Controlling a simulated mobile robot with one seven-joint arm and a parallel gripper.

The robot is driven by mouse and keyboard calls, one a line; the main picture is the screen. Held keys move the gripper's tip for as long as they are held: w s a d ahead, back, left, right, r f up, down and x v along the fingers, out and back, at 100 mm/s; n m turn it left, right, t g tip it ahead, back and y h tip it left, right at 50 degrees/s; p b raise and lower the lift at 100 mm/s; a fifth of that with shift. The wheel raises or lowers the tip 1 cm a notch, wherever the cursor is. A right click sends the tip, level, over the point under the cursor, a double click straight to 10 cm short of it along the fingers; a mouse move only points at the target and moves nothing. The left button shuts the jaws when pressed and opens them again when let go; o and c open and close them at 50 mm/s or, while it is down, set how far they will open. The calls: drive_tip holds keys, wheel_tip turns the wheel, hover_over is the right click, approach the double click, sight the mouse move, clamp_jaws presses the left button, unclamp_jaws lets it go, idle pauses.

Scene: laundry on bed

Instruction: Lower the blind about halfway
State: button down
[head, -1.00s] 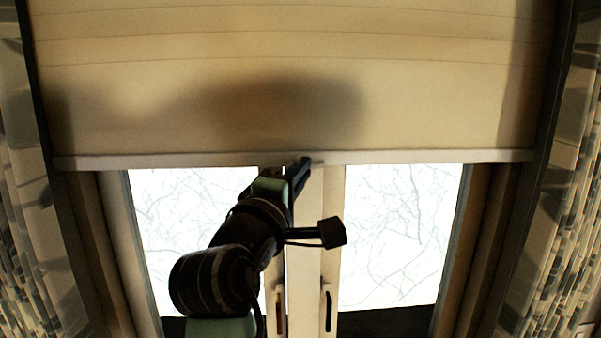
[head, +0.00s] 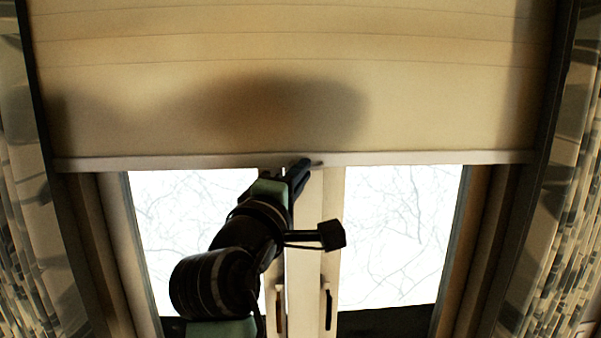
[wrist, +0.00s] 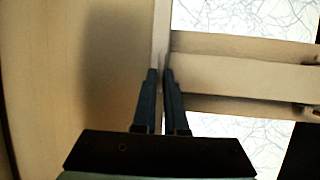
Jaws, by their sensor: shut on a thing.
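The cream blind (head: 300,95) hangs across the upper part of the window in the head view, with its pale bottom bar (head: 430,158) nearly level. Bare window shows below the bar. My gripper (head: 303,166) is at the middle of the bottom bar, shut on it. In the wrist view the blind (wrist: 50,80) fills the left side, and the bar (wrist: 161,35) runs down between the two fingers of my gripper (wrist: 160,74). The fingers and gripper body hide part of the bar.
Behind and below the bar stand the two window sashes with a middle post (head: 305,260) and handles (head: 328,308). Patterned curtains hang at the left (head: 25,220) and right (head: 560,230). Dark side frames border the blind. My arm covers part of the left pane.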

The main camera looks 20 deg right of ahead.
wheel_tip(320, 180, down, 17)
drive_tip(key=b, duration=1)
drive_tip(key=c, duration=1)
unclamp_jaws()
drive_tip(key=shift+a, duration=0.1)
drive_tip(key=b+v, duration=0.4)
drive_tip(key=v, duration=0.9)
